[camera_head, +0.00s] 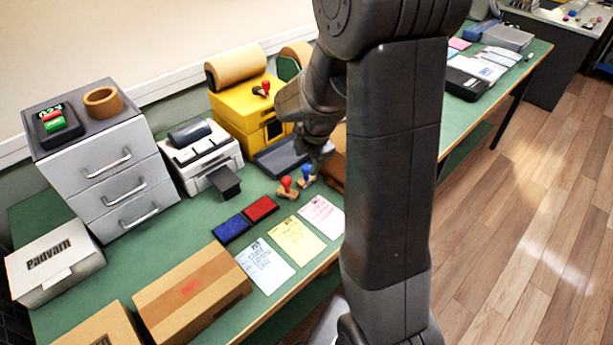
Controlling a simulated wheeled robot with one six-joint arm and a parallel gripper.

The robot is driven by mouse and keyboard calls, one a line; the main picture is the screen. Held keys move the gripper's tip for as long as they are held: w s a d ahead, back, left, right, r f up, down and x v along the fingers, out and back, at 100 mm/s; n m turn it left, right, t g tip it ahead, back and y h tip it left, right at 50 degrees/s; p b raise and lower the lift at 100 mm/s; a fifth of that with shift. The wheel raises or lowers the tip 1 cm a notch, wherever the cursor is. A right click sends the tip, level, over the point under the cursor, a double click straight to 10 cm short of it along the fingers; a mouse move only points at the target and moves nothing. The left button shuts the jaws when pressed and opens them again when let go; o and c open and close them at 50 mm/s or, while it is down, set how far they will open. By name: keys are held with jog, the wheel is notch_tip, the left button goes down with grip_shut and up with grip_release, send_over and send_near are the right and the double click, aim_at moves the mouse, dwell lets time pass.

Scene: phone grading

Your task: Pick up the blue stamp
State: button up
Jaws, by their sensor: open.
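The blue stamp (307,170) stands on the green table, with a blue knob handle and a wooden base. A red-handled stamp (286,185) stands just to its left, close beside it. My gripper (318,154) is open and hangs just above and slightly right of the blue stamp. It looks small and dark here, and my arm covers part of the area to its right. I cannot tell whether its fingers touch the stamp's handle.
Blue (231,228) and red (261,208) ink pads lie in front of the stamps, with paper forms (296,241) nearby. A printer (200,155), grey drawers (118,175) and a yellow box (245,112) stand behind. A cardboard box (190,292) lies front left.

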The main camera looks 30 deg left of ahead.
aim_at(307, 166)
jog(key=shift+w+p+x, duration=0.1)
jog(key=shift+p+x, duration=0.1)
jog(key=shift+x, duration=0.9)
jog(key=shift+w+p+x, duration=0.15)
jog(key=shift+p+x, duration=0.05)
jog(key=shift+x, duration=0.9)
jog(key=shift+d, duration=0.15)
jog(key=c, duration=1.1)
